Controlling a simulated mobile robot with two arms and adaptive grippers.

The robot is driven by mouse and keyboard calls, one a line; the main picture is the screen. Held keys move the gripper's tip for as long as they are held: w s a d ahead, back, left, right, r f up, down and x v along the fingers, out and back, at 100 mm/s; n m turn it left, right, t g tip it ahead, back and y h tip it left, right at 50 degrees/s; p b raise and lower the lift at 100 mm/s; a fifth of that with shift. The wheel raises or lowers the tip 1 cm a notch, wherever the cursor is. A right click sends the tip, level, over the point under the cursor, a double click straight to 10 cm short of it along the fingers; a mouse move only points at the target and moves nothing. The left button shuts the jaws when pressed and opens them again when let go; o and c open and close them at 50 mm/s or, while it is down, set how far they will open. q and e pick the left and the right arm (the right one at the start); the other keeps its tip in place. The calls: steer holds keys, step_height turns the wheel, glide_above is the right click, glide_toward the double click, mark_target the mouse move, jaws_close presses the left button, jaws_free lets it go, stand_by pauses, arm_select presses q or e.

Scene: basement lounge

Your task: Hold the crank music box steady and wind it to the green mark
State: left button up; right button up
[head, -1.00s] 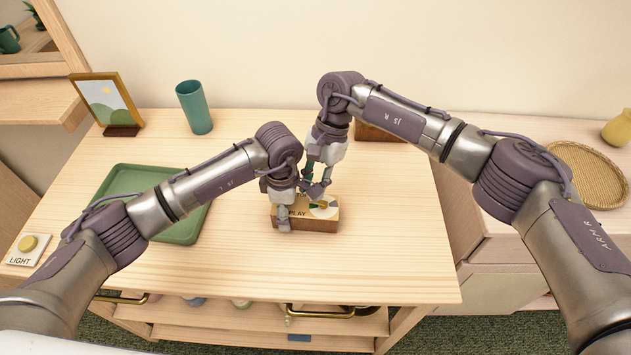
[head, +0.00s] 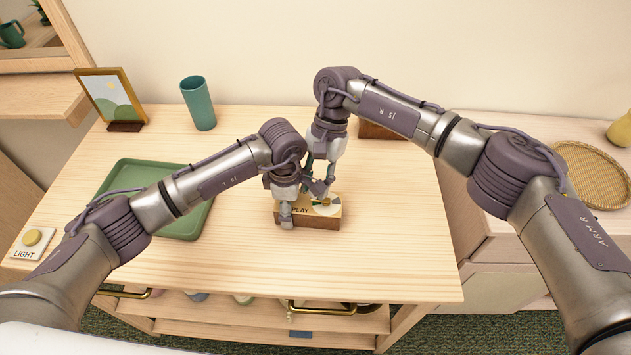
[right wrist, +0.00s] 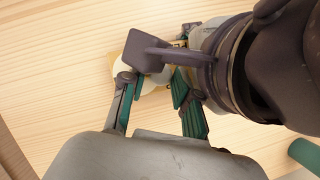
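The crank music box (head: 325,222) is a small wooden block marked PLAY, with a round dial on its pale top, on the table. A green patch shows on the dial. My left gripper (head: 287,213) is at the box's left end, with one finger against its front face; the other finger is hidden. My right gripper (head: 319,182) points down over the back of the box. In the right wrist view its teal-padded fingers (right wrist: 153,88) stand apart, with a pale yellow part of the box (right wrist: 124,68) beyond them. The crank cannot be made out clearly.
A green tray (head: 185,225) lies left on the table (head: 390,260), partly under my left arm. A teal cup (head: 198,104) and a picture frame (head: 112,97) stand behind. A wooden block (head: 382,131) is at the back. The table's right front is clear.

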stand_by(0.3)
steer(key=m, duration=0.1)
steer(key=m+y, duration=0.1)
steer(key=m, duration=0.1)
steer(key=w+m+t, duration=0.1)
steer(key=m, duration=0.1)
steer(key=shift+d+y, duration=0.3)
steer(key=shift+d, duration=0.05)
steer(key=m+t, duration=0.1)
steer(key=m, duration=0.1)
steer(key=d+m+t, duration=0.1)
steer(key=m, duration=0.2)
steer(key=shift+w+y, duration=0.2)
steer(key=shift+y, duration=0.2)
steer(key=m+t, duration=0.1)
steer(key=m, duration=0.3)
steer(key=shift+w+d+t, duration=0.1)
steer(key=shift+d+t, duration=0.3)
steer(key=m+t, duration=0.1)
steer(key=m, duration=0.2)
steer(key=d+m+t, duration=0.1)
steer(key=m, duration=0.1)
steer(key=shift+d+m+h, duration=0.1)
steer(key=shift+m+h, duration=0.2)
steer(key=shift+m, duration=0.1)
steer(key=v, duration=1.2)
